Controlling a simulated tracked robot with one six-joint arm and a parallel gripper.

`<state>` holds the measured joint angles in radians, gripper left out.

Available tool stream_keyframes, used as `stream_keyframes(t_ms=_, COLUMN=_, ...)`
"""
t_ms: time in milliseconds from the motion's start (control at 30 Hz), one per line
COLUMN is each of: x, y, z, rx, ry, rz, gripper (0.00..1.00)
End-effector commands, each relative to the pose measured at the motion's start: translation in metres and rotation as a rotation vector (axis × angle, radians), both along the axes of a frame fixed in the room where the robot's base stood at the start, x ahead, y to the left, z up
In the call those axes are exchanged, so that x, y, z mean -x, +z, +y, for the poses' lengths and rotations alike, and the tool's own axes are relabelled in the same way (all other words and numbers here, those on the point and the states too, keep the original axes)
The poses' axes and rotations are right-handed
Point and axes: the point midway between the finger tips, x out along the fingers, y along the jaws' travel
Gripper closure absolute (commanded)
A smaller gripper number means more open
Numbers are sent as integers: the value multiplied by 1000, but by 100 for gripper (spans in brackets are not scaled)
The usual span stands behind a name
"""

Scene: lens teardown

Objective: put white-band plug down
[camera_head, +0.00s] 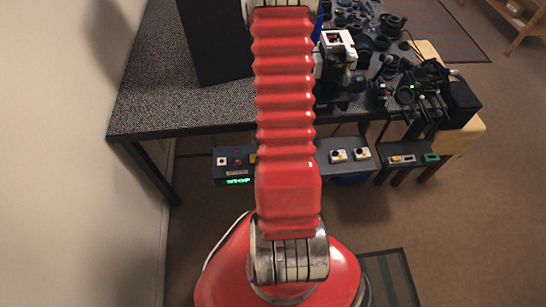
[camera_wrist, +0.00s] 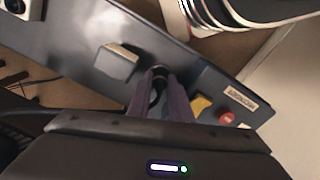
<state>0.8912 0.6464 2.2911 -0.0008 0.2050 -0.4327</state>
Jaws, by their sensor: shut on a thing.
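My gripper (camera_wrist: 160,98) shows in the wrist view, its two purplish fingers close together and pointing at a dark grey panel (camera_wrist: 75,50). A black rounded piece, apparently the plug (camera_wrist: 159,73), sits between the fingertips, with a dark part running back between the fingers. Its white band cannot be made out. I cannot tell whether the plug touches the panel. In the head view my red arm hides the gripper and the plug.
On the panel are a cream block (camera_wrist: 117,62) left of the fingers, and a yellow piece (camera_wrist: 202,103), a red button (camera_wrist: 227,118) and a label on the right. The head view shows a speckled table (camera_head: 185,105) with dark parts crowded at its right.

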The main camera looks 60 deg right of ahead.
Motion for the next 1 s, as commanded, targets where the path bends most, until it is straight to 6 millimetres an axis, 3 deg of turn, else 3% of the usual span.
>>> stream_keyframes(t_ms=667, x=0, y=-13, z=0, rx=0, ry=-1, rz=0, gripper=100)
stream_keyframes(t_ms=700, x=0, y=-12, z=0, rx=0, ry=-1, rz=0, gripper=79)
stream_keyframes(t_ms=800, x=0, y=-12, z=0, rx=0, ry=-1, rz=0, gripper=74)
stream_keyframes(t_ms=1000, x=0, y=-12, z=0, rx=0, ry=-1, rz=0, gripper=74)
